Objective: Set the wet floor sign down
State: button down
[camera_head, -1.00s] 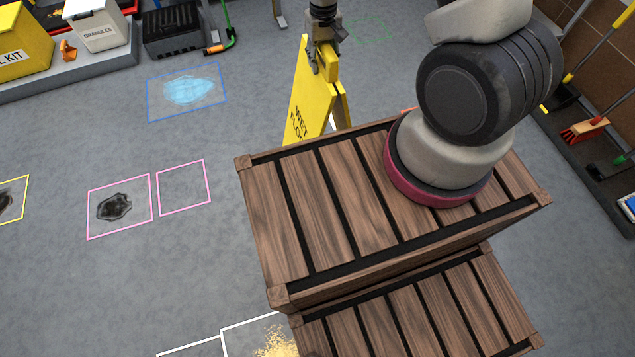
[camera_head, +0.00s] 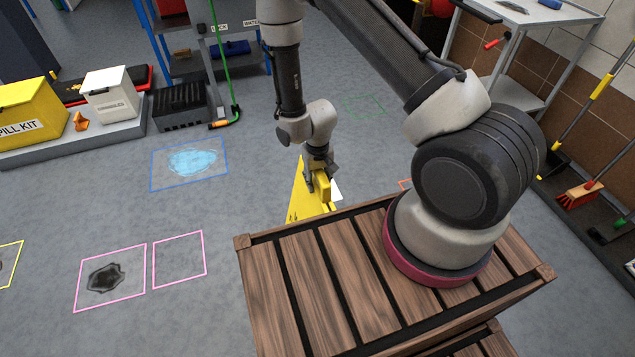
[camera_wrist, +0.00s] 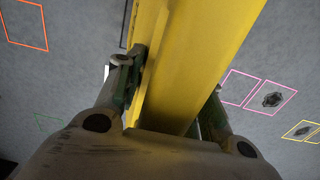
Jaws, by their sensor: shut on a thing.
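The yellow wet floor sign (camera_head: 300,199) hangs upright from my gripper (camera_head: 318,186) in the head view, just behind the far edge of my wooden-slatted body. My gripper is shut on the sign's top edge. In the wrist view the sign (camera_wrist: 195,60) fills the middle, with the fingers (camera_wrist: 165,95) on either side of it. The sign's lower part is hidden in the head view, so I cannot tell whether it touches the floor.
A blue-outlined square (camera_head: 190,162) with a blue puddle lies left of the sign. Pink-outlined squares (camera_head: 180,260) lie nearer, one with a dark stain (camera_head: 105,278). A green-outlined square (camera_head: 366,107) lies beyond. A yellow spill kit (camera_head: 32,120) and black crate (camera_head: 180,106) stand back left.

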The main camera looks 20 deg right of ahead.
jog(key=shift+f, duration=0.4)
jog(key=c, duration=0.9)
grip_release()
